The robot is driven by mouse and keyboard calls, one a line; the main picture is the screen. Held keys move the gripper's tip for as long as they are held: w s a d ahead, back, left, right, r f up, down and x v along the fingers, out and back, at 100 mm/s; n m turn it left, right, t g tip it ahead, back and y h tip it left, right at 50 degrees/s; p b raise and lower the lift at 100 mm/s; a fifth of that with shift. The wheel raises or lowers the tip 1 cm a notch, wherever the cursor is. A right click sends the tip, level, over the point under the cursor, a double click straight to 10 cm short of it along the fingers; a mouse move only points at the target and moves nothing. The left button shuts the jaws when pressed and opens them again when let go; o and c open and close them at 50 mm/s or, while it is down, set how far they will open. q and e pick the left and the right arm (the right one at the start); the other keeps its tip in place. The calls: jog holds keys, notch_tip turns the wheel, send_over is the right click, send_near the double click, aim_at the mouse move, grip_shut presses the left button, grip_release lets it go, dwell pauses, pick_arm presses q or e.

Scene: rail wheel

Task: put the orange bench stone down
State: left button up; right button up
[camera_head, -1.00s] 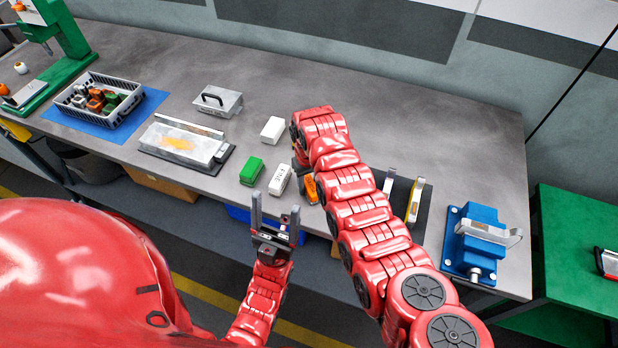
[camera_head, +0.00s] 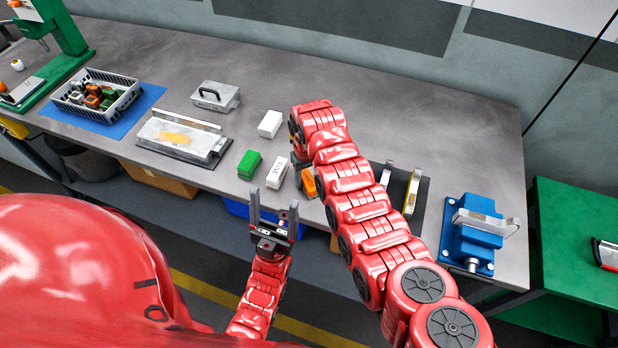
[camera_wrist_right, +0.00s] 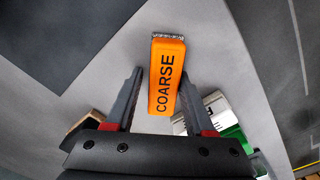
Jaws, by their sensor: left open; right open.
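The orange bench stone (camera_head: 309,183), marked COARSE, rests on the grey bench near its front edge, partly hidden by my right arm in the head view. In the right wrist view the stone (camera_wrist_right: 167,78) stands between the spread fingers of my right gripper (camera_wrist_right: 164,76), with a gap showing on each side. My right gripper is open; in the head view it is mostly hidden by its own arm. My left gripper (camera_head: 273,198) is open and empty, in front of the bench edge.
A white block (camera_head: 276,172) and a green block (camera_head: 249,164) stand left of the stone, and another white block (camera_head: 270,124) is behind. A dark mat with handled tools (camera_head: 411,192) and a blue vise-like device (camera_head: 477,238) are to the right.

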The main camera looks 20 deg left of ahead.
aim_at(305, 175)
jog(key=shift+s+a+f, duration=0.15)
jog(key=shift+s+f, duration=0.2)
jog(key=shift+s, duration=0.05)
jog(key=shift+r+p, duration=0.25)
jog(key=shift+p, duration=0.1)
jog(key=shift+w+a+r, duration=0.1)
jog(key=shift+w, duration=0.05)
jog(key=r, duration=0.1)
jog(key=r+b, duration=0.1)
jog(key=r, duration=0.1)
jog(key=r+b, duration=0.1)
jog(key=shift+w+a+r, duration=0.2)
jog(key=shift+w+r, duration=0.05)
jog(key=shift+r, duration=0.1)
notch_tip(305, 175, up, 8)
jog(key=p, duration=0.2)
jog(key=shift+d+f, duration=0.2)
jog(key=shift+d, duration=0.05)
